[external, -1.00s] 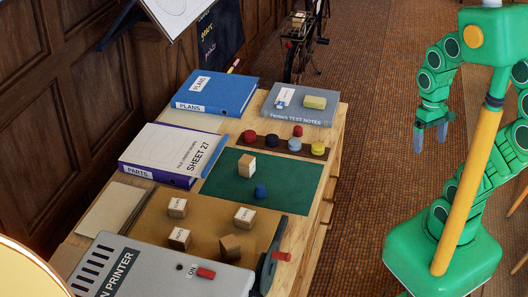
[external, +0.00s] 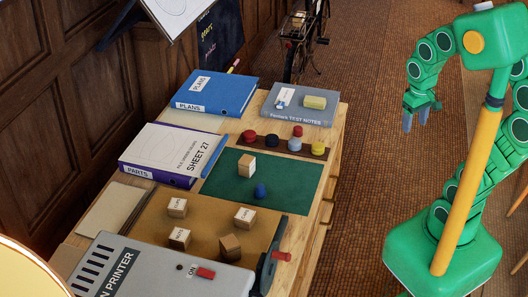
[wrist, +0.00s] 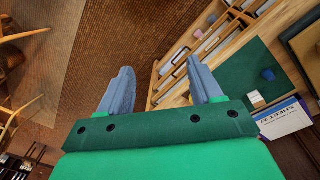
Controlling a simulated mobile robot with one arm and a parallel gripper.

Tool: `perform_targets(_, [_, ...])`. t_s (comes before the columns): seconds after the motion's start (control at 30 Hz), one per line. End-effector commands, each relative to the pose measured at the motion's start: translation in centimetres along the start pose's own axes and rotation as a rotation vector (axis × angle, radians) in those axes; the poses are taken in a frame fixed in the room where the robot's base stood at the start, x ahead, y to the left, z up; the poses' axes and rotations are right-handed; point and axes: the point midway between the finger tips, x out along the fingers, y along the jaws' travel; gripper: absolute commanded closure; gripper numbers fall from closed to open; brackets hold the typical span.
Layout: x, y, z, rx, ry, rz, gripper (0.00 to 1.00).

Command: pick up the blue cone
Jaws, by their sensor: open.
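The blue cone (external: 260,190) stands on the green mat (external: 300,192), in front of a pale wooden block (external: 246,165). In the wrist view a small blue thing (wrist: 268,74), seemingly the cone, shows on the green mat (wrist: 243,57) to the right. My gripper (external: 422,115) is to the right of the cabinet, over the floor and well apart from the cone. In the wrist view its two blue-grey fingers (wrist: 158,88) are spread, with nothing between them.
Several small colored pieces (external: 294,144) sit on a dark strip behind the mat. Several labelled blocks (external: 244,217) lie on a tan mat in front. Binders (external: 217,92), a grey book (external: 299,103) and a grey printer (external: 160,268) crowd the edges. Floor between me and the cabinet is clear.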

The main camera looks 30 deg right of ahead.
Motion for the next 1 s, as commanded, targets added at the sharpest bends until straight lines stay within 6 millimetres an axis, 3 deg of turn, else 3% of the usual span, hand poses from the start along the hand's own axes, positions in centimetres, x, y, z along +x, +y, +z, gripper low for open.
perform_targets(0.1, [-1.6,-0.4,-6.7,-0.039,0.145,0.037,0.35])
perform_targets(0.3, [-4.8,-2.2,-16.1,-0.097,0.367,0.068,0.35])
perform_targets(0.43, [-6.6,-3.2,-20.8,-0.128,0.484,0.086,0.35])
perform_targets(0.57, [-7.1,-2.8,-24.8,-0.155,0.567,0.133,0.35])
perform_targets(0.8, [-7.3,-1.5,-32.5,-0.244,0.721,0.241,0.35])
perform_targets(1.0, [-6.8,-2.3,-39.0,-0.378,0.852,0.297,0.35])
